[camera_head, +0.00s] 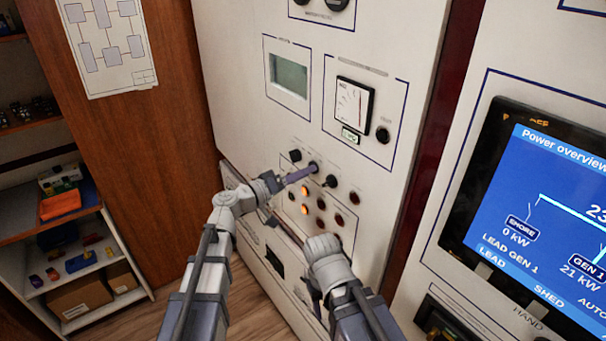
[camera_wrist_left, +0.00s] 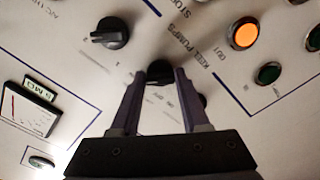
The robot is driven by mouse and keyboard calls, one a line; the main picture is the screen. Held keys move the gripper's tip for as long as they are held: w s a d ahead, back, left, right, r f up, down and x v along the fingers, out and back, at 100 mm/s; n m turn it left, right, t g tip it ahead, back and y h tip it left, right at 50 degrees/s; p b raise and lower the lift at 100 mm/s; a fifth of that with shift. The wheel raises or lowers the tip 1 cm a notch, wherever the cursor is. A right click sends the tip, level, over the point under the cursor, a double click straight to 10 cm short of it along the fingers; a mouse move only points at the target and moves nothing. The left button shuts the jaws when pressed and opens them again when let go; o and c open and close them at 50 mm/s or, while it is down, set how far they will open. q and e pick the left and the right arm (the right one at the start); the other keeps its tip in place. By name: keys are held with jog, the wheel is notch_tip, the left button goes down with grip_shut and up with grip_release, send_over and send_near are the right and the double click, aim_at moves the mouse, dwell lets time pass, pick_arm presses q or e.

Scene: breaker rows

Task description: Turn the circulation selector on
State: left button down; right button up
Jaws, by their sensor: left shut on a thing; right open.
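A row of black selector knobs is on the white panel in the head view. My left gripper (camera_head: 311,168) is shut on the middle knob, which also shows between the fingertips in the left wrist view (camera_wrist_left: 159,72). I take this knob for the circulation selector, but its label is not readable. Small print beside it is partly hidden by the fingers. Another black knob (camera_head: 295,155) is on its left and one (camera_head: 331,181) on its right. My right gripper (camera_head: 314,289) is low in front of the panel, open and away from the knobs; its fingers are mostly hidden.
Lit orange lamps (camera_head: 304,210) and dark buttons sit below the knobs. A gauge (camera_head: 353,104) and a grey display (camera_head: 288,74) are above. A large blue screen (camera_head: 550,215) stands at the right. Shelves with boxes (camera_head: 80,297) are at the left.

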pick_arm(q)
jog(key=shift+m, duration=0.5)
jog(key=shift+c, duration=1.9)
grip_release()
jog(key=v, duration=0.8)
jog(key=shift+d, duration=0.1)
